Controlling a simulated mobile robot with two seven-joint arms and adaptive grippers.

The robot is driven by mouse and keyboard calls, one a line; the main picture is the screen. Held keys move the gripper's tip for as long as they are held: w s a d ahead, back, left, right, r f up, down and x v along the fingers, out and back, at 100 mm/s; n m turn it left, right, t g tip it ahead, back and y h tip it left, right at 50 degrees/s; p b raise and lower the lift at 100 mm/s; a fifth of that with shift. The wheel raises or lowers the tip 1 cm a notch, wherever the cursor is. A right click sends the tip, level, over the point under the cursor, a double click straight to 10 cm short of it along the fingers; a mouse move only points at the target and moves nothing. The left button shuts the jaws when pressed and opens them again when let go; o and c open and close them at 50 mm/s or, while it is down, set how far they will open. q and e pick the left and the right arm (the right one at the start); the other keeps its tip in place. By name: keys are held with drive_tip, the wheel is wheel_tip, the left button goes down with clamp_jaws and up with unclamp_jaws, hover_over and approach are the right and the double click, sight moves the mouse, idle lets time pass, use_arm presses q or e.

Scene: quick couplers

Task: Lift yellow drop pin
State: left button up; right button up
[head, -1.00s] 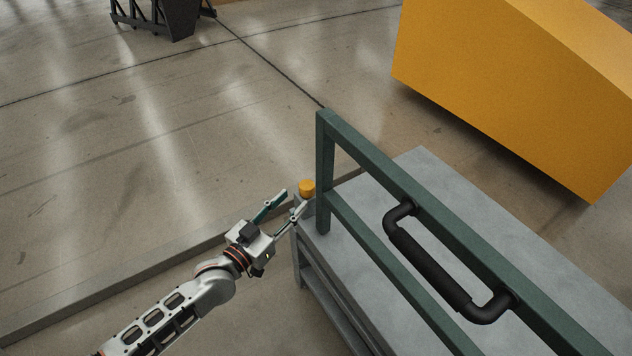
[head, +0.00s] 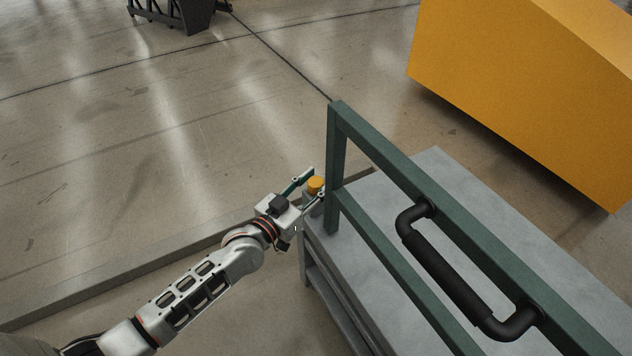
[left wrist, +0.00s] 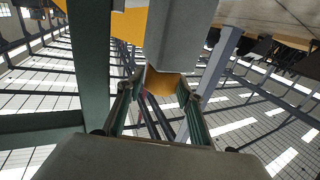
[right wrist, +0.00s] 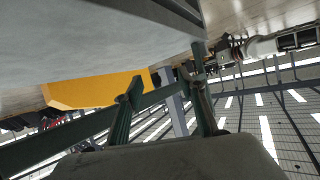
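My left gripper (head: 312,181) is open, with one finger on each side of the pin. In the left wrist view, a yellow-orange surface, apparently the pin (left wrist: 162,82), lies between the tips of the left gripper (left wrist: 163,88). I cannot tell whether the fingers touch it. My right gripper (right wrist: 162,85) is open and empty in the right wrist view. It is not visible in the head view.
The green frame (head: 385,165) with a black handle (head: 450,268) stands over a grey cart top (head: 435,185). A large yellow block (head: 520,95) is at the back right. A low grey kerb (head: 130,276) runs along the floor. Open floor lies at left.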

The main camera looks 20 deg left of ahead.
sight(316, 181)
use_arm(q)
clamp_jaws()
drive_tip(key=shift+w+r+p, duration=0.2)
drive_tip(key=shift+r+p, duration=0.45)
drive_tip(key=shift+r, duration=0.55)
wheel_tip(316, 181, up, 3)
drive_tip(key=shift+f+p, duration=0.15)
drive_tip(key=shift+p, duration=0.7)
drive_tip(key=shift+s+r, duration=0.1)
drive_tip(key=shift+r, duration=0.1)
drive_tip(key=shift+f, duration=0.3)
drive_tip(key=shift+o, duration=0.3)
unclamp_jaws()
drive_tip(key=shift+s, duration=0.1)
use_arm(e)
drive_tip(key=shift+s+d+f+n+g+h, duration=0.15)
drive_tip(key=shift+s+d+f+n, duration=0.15)
drive_tip(key=shift+d+f, duration=0.25)
drive_tip(key=shift+s+d+f+n+g+h, duration=0.2)
drive_tip(key=shift+s+d+f, duration=0.15)
drive_tip(key=shift+d, duration=0.3)
use_arm(q)
drive_tip(key=shift+f, duration=0.15)
